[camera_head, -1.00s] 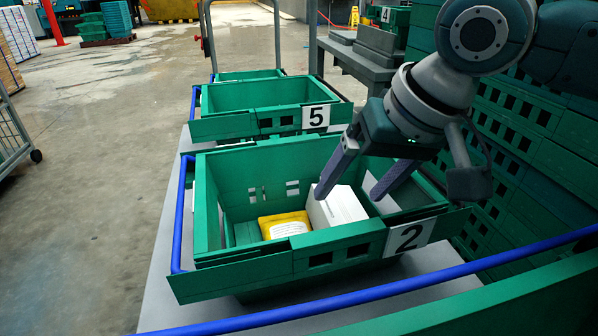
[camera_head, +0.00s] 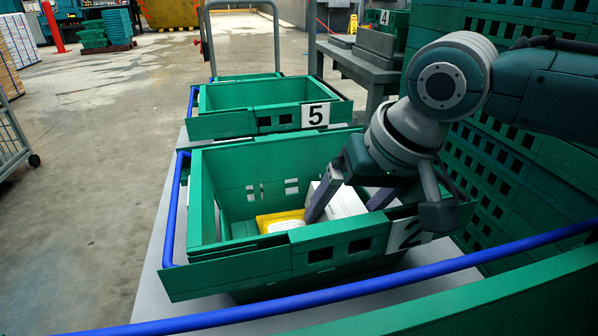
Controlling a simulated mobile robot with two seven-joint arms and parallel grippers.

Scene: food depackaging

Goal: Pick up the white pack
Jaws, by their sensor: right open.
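The white pack (camera_head: 345,203) is a white box inside the green crate labelled 2 (camera_head: 235,268), towards its right side. My right gripper (camera_head: 340,213) reaches down into this crate from the upper right. It is open, with one finger in front of the pack's left part and the other at its right. The fingers and wrist hide part of the pack, and I cannot tell whether they touch it. A yellow pack with a white label (camera_head: 280,222) lies just left of the white pack. My left gripper is not in view.
A green crate labelled 5 (camera_head: 225,125) stands behind crate 2 on the same grey cart. A blue rail (camera_head: 300,308) crosses in front. Stacked green crates (camera_head: 500,190) stand close on the right, and a grey table (camera_head: 360,65) is behind.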

